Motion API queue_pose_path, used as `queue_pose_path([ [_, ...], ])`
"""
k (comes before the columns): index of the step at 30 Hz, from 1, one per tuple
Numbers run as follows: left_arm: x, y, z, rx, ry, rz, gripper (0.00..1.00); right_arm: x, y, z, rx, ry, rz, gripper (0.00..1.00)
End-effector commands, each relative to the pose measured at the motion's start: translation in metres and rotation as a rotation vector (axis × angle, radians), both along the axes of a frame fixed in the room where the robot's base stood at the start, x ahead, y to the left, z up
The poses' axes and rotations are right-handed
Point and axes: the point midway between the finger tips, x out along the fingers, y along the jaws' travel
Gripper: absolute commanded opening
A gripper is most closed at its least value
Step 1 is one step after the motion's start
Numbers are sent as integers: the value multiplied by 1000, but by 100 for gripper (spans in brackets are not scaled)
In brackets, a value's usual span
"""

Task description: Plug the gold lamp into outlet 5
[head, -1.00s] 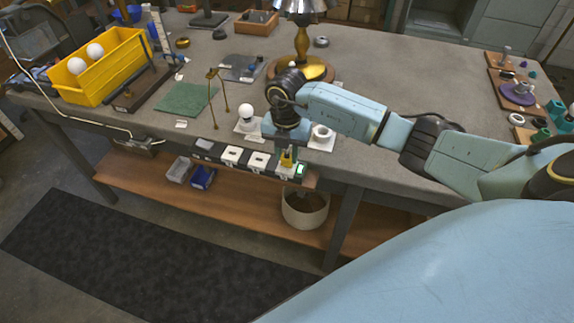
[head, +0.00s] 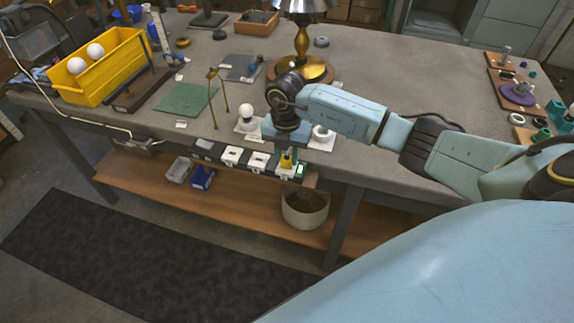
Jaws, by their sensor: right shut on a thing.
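The gold lamp (head: 302,42) stands upright at the back of the grey table, its shade cut off by the top edge of the head view. A black outlet strip (head: 207,151) with white sockets runs along the table's front edge. My right gripper (head: 287,153) points down over the strip's right end, shut on a small yellow plug (head: 287,162). The plug is at the strip's rightmost socket, beside a small green light (head: 301,169). Whether it is fully seated cannot be told. The fingers are partly hidden by my wrist. My left gripper is out of view.
A white bulb on a stand (head: 246,114) is left of my wrist and a white ring-shaped part (head: 322,133) is right of it. A thin brass stand (head: 221,98), green mat (head: 186,98) and yellow bin (head: 101,69) lie further left. The table's right middle is clear.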

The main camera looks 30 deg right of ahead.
Motion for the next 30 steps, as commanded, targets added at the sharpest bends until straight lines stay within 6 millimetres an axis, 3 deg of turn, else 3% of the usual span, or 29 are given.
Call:
queue_pose_path([
  [14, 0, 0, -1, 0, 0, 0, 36, -2, 0, -5, 0, 6, 1, 1],
  [15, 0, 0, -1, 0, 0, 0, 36, -2, 0, -5, 0, 6, 1, 31],
  [20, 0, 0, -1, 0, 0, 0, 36, -1, 0, -4, 0, 5, 1, 52],
  [30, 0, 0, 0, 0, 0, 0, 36, 0, 0, 0, 0, 1, 0, 54],
])
